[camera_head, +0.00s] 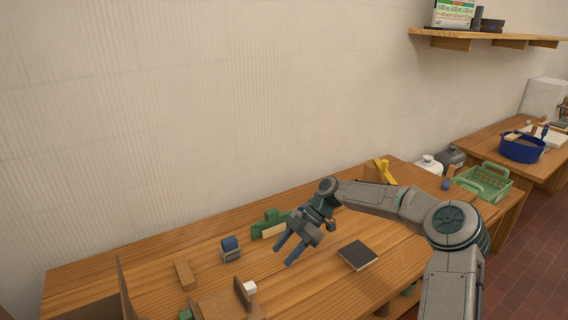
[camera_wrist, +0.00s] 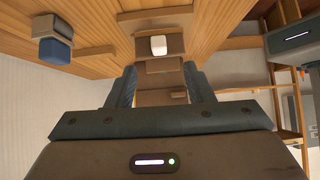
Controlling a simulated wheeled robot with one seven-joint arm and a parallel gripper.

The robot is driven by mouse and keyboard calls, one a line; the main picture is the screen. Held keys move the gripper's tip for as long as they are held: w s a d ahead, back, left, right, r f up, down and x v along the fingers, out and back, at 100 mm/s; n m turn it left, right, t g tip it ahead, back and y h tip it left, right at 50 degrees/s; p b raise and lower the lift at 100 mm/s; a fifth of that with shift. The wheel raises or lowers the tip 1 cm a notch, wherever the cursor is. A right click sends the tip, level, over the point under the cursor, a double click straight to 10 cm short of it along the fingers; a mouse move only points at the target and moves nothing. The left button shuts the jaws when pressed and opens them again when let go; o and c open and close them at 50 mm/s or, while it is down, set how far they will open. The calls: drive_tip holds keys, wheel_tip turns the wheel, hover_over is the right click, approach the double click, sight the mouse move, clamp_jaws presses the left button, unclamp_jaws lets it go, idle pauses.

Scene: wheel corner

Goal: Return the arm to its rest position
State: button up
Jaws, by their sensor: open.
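My gripper (camera_head: 283,252) hangs over the wooden table (camera_head: 200,268) in the head view, at the end of my bent arm. Its two blue-grey fingers are apart and nothing shows between them. In the wrist view my gripper (camera_wrist: 160,88) also shows open. Beyond its fingers are a brown wooden stand and a small white block (camera_wrist: 158,45).
A blue-and-grey block (camera_head: 231,249), a wooden block (camera_head: 184,274) and green pieces (camera_head: 270,221) lie left of my gripper. A dark square pad (camera_head: 357,255) lies to its right. A green basket (camera_head: 484,182) is at the table's right end. A wall stands behind.

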drive_tip(key=s+d+r+m+t+h, duration=0.2)
drive_tip(key=s+d+r+m, duration=0.2)
drive_tip(key=s+m, duration=0.4)
drive_tip(key=s+d+r+m+t+h, duration=0.3)
drive_tip(key=s+m, duration=0.5)
drive_tip(key=s, duration=0.3)
drive_tip(key=s+d+r+m+t+h, duration=0.3)
drive_tip(key=s+d+r+m, duration=0.3)
drive_tip(key=s, duration=0.4)
drive_tip(key=shift+s+d+m, duration=0.2)
drive_tip(key=shift+d+m, duration=0.25)
drive_tip(key=shift+m, duration=0.55)
